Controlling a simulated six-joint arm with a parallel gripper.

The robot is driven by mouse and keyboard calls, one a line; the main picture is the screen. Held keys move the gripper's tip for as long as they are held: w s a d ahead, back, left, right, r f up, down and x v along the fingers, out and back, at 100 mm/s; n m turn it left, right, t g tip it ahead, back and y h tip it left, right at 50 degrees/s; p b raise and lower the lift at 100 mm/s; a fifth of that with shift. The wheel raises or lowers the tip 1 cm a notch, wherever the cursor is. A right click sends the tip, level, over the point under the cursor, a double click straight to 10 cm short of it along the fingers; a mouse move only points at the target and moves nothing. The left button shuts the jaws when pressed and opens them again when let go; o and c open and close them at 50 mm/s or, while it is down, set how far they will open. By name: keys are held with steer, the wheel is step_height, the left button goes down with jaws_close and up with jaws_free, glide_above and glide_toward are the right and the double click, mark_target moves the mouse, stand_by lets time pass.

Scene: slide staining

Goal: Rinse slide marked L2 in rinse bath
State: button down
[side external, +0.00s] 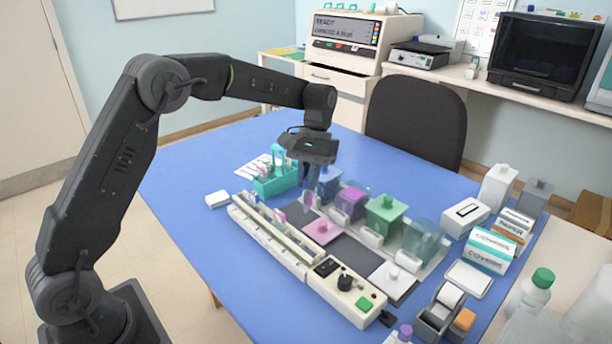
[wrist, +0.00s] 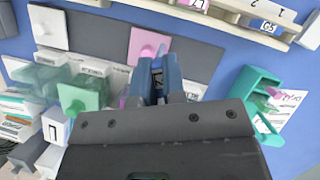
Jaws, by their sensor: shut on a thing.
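The row also has a purple bath (side external: 352,202), a green bath (side external: 386,216) and a clear teal bath (side external: 424,240). Which one is the rinse bath is not readable.
A teal rack (side external: 270,186) with slides stands left of my gripper. A long cream rack (side external: 262,232) with slides runs along the front. A pink lid (side external: 322,231) and a white lid (side external: 392,279) lie on dark mats. Boxes (side external: 490,250) and bottles crowd the right.

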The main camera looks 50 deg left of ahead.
steer(key=w+d+r+n+t+h, duration=0.1)
steer(key=w+d+n+t, duration=0.1)
steer(key=w+d+n, duration=0.75)
steer(key=w+d+r+n+t+h, duration=0.2)
steer(key=w+d+n, duration=0.15)
steer(key=d, duration=1.05)
steer(key=shift+s+a+f, duration=0.15)
steer(key=shift+f, duration=2)
steer(key=shift+s+a+f, duration=0.1)
steer(key=shift+a+f, duration=0.05)
steer(key=shift+f, duration=1.95)
step_height(320, 180, up, 10)
steer(key=shift+f, duration=0.2)
